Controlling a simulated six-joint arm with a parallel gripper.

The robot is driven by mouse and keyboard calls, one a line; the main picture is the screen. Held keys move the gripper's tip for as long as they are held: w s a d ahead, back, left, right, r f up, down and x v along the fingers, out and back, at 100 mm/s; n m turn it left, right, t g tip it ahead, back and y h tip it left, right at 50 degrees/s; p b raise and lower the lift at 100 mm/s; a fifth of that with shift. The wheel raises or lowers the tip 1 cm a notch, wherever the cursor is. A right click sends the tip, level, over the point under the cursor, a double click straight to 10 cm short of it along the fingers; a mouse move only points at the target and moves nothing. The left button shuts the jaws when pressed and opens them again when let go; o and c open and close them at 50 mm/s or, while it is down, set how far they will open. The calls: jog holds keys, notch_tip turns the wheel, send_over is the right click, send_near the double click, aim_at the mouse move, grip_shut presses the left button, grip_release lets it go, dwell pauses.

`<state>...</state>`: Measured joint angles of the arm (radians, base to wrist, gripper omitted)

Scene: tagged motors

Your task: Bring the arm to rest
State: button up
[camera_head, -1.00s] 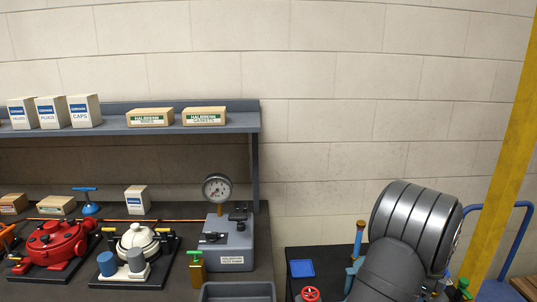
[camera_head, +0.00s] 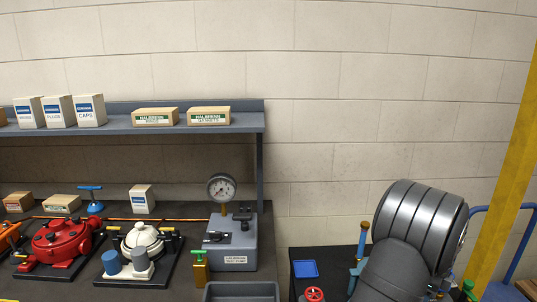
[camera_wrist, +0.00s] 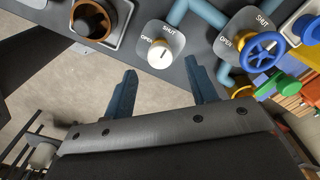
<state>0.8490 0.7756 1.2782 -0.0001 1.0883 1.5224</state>
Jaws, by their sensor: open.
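My gripper (camera_wrist: 152,92) shows in the wrist view with its two blue-grey fingers apart and nothing between them. Beyond the fingertips is a grey panel with a white knob (camera_wrist: 160,54) on a plate marked OPEN and SHUT. A blue handwheel (camera_wrist: 262,52) on a similar plate is to the right of the fingers. The fingers appear apart from both. In the head view my dark grey arm fills the lower right, and the gripper itself is not seen there.
A bench at left holds a red motor unit (camera_head: 62,242), a white-domed unit (camera_head: 140,240) and a test pump with gauge (camera_head: 230,240). A shelf (camera_head: 235,122) above carries boxes. A yellow post (camera_head: 510,180) and blue rail (camera_head: 515,250) stand right. A green handle (camera_wrist: 285,82) shows in the wrist view.

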notch_tip(320, 180, up, 14)
notch_tip(320, 180, down, 18)
jog(key=shift+r, duration=0.25)
jog(key=shift+f, duration=0.25)
jog(key=n, duration=0.8)
jog(key=shift+r, duration=0.1)
jog(key=n, duration=0.4)
jog(key=shift+n, duration=2.4)
dwell(0.4)
